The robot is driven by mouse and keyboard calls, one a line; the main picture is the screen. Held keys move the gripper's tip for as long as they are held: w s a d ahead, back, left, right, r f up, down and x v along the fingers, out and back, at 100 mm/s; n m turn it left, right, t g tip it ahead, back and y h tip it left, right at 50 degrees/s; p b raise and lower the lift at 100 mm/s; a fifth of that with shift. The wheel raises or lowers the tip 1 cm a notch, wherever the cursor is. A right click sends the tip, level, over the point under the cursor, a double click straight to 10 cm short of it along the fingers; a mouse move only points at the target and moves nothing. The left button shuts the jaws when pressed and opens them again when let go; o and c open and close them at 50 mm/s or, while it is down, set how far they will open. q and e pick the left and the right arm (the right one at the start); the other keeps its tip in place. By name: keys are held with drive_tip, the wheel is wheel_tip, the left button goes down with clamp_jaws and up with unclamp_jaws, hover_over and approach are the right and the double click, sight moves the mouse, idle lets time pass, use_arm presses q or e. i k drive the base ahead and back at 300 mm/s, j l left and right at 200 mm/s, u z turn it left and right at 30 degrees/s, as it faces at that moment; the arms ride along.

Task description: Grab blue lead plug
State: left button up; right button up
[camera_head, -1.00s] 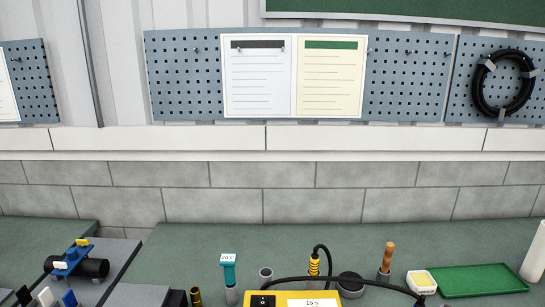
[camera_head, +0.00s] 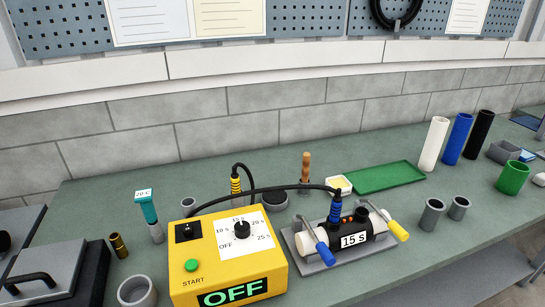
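A similar yellow lead plug (camera_head: 236,186) stands upright behind the box on another black lead. The fitting lies in a grey clamp base (camera_head: 299,247) with a blue handle and a yellow handle. Neither of my grippers shows in the head view.
The box display reads "OFF". A green tray (camera_head: 388,177), a wooden-handled tool (camera_head: 305,172) and white, blue and black tubes stand behind. Grey sockets (camera_head: 432,214) are on the right.

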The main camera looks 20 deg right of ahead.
sight(336, 206)
drive_tip(key=k+l+z, duration=0.1)
drive_tip(key=l+z, duration=0.6)
drive_tip(key=l, duration=0.2)
drive_tip(key=l+z, duration=0.35)
drive_tip(key=l, duration=0.1)
